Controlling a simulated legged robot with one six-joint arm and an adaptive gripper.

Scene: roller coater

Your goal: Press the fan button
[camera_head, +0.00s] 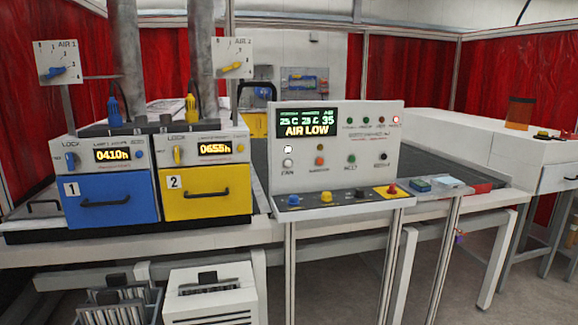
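The control panel (340,142) stands upright in the middle of the picture, with a display (306,122) reading "AIR LOW". At its left side, a white round button (288,162) sits just above a label that seems to read "FAN". A brighter white round light or button (288,149) is right above it. My gripper is not in view, and nothing covers the panel face.
Below the panel face is a ledge with blue, yellow, dark and red knobs (392,189). Left of it stand a blue unit (105,187) and a yellow unit (207,180) with handles. A white cabinet (210,295) is below. Floor shows at the lower right.

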